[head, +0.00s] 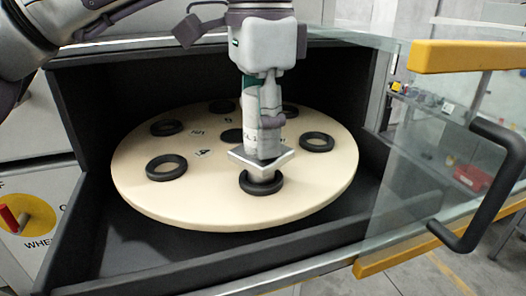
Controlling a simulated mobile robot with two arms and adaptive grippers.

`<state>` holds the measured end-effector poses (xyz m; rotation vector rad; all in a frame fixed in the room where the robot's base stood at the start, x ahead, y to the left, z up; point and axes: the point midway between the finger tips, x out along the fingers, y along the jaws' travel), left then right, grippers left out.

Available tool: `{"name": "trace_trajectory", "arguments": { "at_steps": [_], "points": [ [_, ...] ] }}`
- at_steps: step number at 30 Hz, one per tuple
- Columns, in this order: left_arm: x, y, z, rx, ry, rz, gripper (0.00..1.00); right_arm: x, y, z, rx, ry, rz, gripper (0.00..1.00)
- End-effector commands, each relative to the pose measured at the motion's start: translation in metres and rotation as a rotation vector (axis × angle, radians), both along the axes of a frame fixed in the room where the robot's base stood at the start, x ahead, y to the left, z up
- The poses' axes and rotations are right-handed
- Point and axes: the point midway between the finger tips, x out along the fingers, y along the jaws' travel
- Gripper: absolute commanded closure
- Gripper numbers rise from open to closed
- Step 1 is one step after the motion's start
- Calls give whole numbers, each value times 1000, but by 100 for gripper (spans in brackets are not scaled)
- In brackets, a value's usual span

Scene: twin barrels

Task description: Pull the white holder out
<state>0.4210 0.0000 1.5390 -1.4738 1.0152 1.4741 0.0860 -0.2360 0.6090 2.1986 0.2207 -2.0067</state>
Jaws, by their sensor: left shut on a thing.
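The white holder (262,142) is upright at the front of the round cream turntable (215,205). It has a square metal plate (262,158) near its lower end. Below the plate, its metal end meets the black ring (261,187) at the front; I cannot tell how deep it sits. My left gripper (270,121) comes down from above and is shut on the white holder. The fingers partly hide its upper part. My right gripper is not in view.
Several empty black rings, including one at left (166,168) and one at right (317,142), sit on the turntable. Dark cabinet walls (95,125) surround it. A glass door (425,150) with yellow edges and a black handle (500,180) stands open at right.

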Motion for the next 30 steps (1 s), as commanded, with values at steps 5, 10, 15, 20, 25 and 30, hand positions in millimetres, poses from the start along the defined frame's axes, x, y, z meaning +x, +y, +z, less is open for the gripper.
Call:
{"name": "trace_trajectory", "arguments": {
  "at_steps": [5, 10, 15, 20, 25, 30],
  "points": [
    [0, 0, 12, -1, 0, 0, 100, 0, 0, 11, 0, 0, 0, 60],
    [0, -1, 17, -3, -1, 0, 100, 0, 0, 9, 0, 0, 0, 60],
    [0, 0, 25, -3, -1, 1, 100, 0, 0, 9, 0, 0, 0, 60],
    [0, 0, 33, -2, -1, 0, 100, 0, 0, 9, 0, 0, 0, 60],
    [0, 0, 40, -2, -1, 0, 100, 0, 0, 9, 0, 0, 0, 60],
    [0, 0, 48, -2, -2, 3, 100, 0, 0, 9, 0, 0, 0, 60]
  ]
}}
